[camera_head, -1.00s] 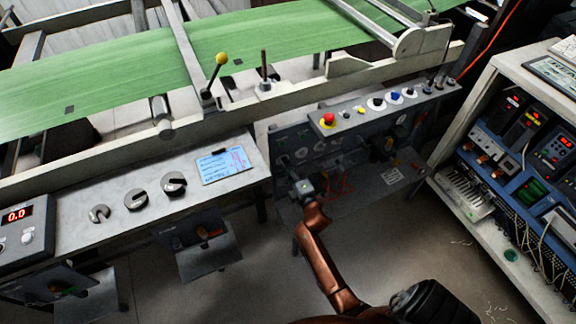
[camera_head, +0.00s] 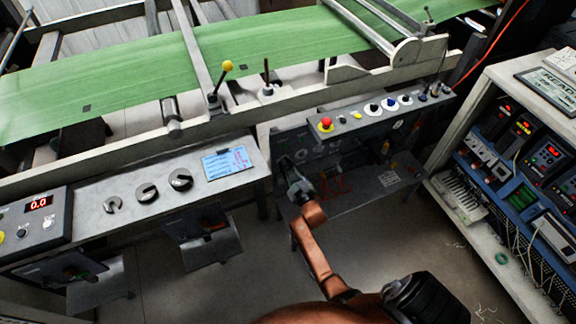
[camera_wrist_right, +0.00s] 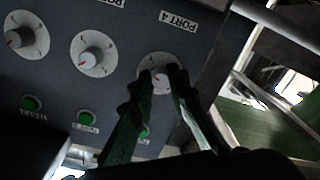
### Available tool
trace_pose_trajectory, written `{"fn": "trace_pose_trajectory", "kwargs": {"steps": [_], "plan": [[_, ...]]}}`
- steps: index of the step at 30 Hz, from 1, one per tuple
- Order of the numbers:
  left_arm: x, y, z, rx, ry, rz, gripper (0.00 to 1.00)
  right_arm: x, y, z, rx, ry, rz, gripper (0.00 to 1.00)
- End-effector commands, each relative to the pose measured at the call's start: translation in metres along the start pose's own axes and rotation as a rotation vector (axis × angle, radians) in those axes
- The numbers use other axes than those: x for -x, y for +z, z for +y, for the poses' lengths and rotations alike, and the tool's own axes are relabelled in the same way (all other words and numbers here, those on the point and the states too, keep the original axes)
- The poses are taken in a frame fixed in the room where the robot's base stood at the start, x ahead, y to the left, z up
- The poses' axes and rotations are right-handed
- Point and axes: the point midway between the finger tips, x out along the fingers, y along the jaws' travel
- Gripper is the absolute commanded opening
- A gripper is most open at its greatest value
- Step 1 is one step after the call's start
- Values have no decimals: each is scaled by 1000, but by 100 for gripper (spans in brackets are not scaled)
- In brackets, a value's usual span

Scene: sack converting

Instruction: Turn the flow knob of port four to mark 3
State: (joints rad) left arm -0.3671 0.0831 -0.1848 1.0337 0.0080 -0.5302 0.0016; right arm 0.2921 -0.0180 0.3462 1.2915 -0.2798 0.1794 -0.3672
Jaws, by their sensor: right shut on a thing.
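The port four flow knob (camera_wrist_right: 158,80) is a small grey knob with a red pointer on a pale round dial, under the PORT 4 label (camera_wrist_right: 178,20) in the right wrist view. My right gripper (camera_wrist_right: 160,74) has its two dark fingers on either side of this knob, shut on it. The fingers hide part of the dial, and I cannot read which mark the pointer meets. In the head view my right gripper (camera_head: 285,163) is at the dark panel's face below the machine's rail; the knob is too small to make out there. My left gripper is not in view.
Two similar knobs (camera_wrist_right: 94,57) (camera_wrist_right: 24,38) sit in a row left of port four. Green buttons (camera_wrist_right: 87,118) lie below them. A shelf (camera_head: 375,180) juts out under the panel. An equipment cabinet (camera_head: 480,205) stands at right; floor between is open.

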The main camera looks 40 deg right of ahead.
Motion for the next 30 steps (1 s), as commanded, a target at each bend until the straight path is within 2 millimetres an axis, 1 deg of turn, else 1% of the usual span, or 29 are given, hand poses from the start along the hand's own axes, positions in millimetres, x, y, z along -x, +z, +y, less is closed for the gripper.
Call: {"fn": "trace_pose_trajectory", "kwargs": {"steps": [6,13,19,30], "plan": [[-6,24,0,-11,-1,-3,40,0,-1,-1,-177,-1,4,0],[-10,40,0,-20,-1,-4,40,0,0,-2,-311,-1,7,0],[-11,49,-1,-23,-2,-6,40,1,1,-2,-378,0,9,0],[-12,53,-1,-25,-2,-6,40,1,2,-3,-407,0,8,0]]}}
